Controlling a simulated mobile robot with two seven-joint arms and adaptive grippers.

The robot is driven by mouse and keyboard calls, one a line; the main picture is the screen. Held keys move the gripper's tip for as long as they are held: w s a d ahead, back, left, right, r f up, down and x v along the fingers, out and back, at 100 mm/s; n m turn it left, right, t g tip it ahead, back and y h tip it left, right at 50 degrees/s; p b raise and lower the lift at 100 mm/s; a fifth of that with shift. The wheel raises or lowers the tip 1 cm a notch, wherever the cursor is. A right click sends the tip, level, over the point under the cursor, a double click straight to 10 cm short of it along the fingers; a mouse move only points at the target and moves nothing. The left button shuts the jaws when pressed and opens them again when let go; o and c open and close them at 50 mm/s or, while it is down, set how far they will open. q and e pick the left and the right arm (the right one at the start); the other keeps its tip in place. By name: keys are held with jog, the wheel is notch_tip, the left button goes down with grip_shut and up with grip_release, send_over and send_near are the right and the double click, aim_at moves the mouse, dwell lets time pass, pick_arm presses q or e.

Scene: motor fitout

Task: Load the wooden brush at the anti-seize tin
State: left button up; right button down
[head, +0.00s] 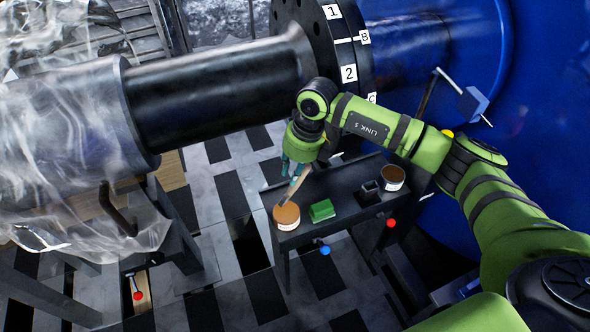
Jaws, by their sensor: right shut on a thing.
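My right gripper (293,172) is shut on the wooden brush (294,190). The brush points down and to the left, its lower end over or at the open anti-seize tin (287,216). I cannot tell whether the brush tip touches the brown contents. The tin has a pale side and sits on the near left end of the small dark table (339,199). A second round tin (393,178) with a brown top stands at the table's right end. My left gripper is not in view.
A green block (321,210) and a small dark square holder (369,191) sit on the table. Above are a dark shaft (220,85) and a flange (318,35) with number labels. A plastic-wrapped part (60,140) fills the left. A blue housing (530,120) stands right.

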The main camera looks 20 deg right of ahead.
jog(key=m, duration=0.1)
jog(key=w+m, duration=0.1)
jog(key=m, duration=0.1)
jog(key=shift+d+f+t, duration=0.15)
jog(key=shift+f+t, duration=0.25)
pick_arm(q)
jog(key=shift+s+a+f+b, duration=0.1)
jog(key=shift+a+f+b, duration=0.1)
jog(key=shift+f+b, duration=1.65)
pick_arm(e)
notch_tip(320, 180, down, 7)
jog(key=m, duration=0.2)
jog(key=shift+w+d+r, duration=0.15)
jog(key=shift+w+r, duration=0.05)
jog(key=shift+w, duration=0.05)
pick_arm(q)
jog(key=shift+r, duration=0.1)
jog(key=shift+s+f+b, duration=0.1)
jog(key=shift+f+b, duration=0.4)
pick_arm(e)
jog(key=shift+s+f, duration=0.1)
jog(key=shift+f, duration=0.45)
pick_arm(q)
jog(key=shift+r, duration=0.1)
pick_arm(e)
jog(key=shift+r, duration=0.1)
